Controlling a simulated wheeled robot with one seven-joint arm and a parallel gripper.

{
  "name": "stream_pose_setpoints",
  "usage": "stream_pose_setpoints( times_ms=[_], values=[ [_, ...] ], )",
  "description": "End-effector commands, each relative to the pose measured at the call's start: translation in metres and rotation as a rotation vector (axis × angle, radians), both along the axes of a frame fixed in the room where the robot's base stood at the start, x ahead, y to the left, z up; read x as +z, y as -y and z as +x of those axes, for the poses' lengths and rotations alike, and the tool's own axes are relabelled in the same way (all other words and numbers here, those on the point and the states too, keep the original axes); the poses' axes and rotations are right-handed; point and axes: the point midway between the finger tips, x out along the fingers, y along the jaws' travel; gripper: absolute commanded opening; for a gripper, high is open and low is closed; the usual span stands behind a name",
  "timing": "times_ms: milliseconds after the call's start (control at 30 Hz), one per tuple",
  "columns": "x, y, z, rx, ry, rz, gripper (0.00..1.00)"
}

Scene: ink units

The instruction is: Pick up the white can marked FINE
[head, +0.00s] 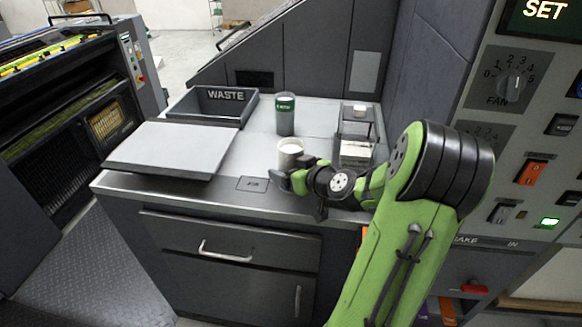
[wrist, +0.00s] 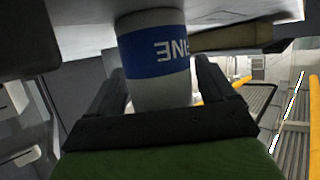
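The white can marked FINE (head: 290,155) stands upright near the front of the metal worktop, left of my gripper, in the head view. In the wrist view the can (wrist: 158,90) appears upside down, with its blue band and part of its lettering showing. My gripper (wrist: 160,85) has one black finger on each side of the can, very close to its walls. I cannot tell whether both fingers press on it. In the head view my gripper (head: 297,178) is at the can's lower right and its fingers are partly hidden.
A grey WASTE tray (head: 212,119) and a flat pale panel (head: 168,150) lie to the left. A small rack (head: 357,148) stands at right, close to my arm. The control panel (head: 490,130) rises at far right.

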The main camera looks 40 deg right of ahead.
Motion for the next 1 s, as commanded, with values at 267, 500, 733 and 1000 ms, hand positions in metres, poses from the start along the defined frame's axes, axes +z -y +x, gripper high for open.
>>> stream_pose_setpoints(
  times_ms=[267,500,733,1000],
  values=[
    [0.0,0.0,0.0,0.0,0.0,0.0,0.4],
    [0.002,0.0,0.0,0.0,0.001,-0.001,0.35],
    [0.052,0.0,0.0,0.002,0.002,-0.009,0.35],
    [0.099,0.0,0.0,0.001,0.001,-0.003,0.35]
  ],
)
